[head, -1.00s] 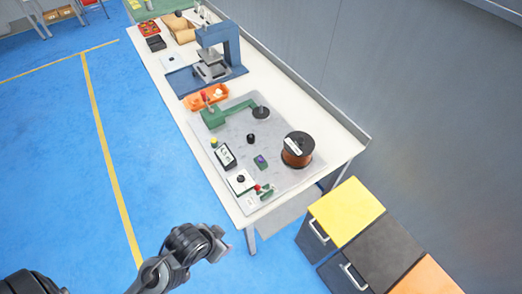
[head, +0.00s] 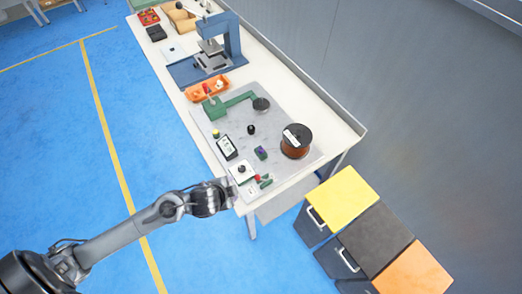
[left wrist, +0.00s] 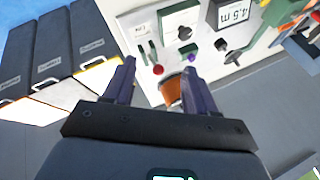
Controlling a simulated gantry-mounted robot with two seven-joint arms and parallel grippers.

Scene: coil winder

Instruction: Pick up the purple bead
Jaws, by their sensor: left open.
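The purple bead (head: 261,151) is a tiny purple spot on a small dark green block on the grey mat (head: 286,181), left of the copper wire spool (head: 296,148). It also shows in the left wrist view as a purple spot (left wrist: 191,57), beyond the fingertips and near the right finger. My left gripper (head: 230,190) is at the near left corner of the table, short of the bead and touching nothing that I can see. In the left wrist view its two fingers (left wrist: 160,68) stand apart with nothing held. My right gripper is out of view.
A white meter (head: 227,148), a white box with a black knob (head: 241,170) and small red and green parts (head: 264,180) lie near the bead. A green winder arm (head: 230,103) and orange tray (head: 207,89) are farther back. Cabinets (head: 340,198) stand at the right.

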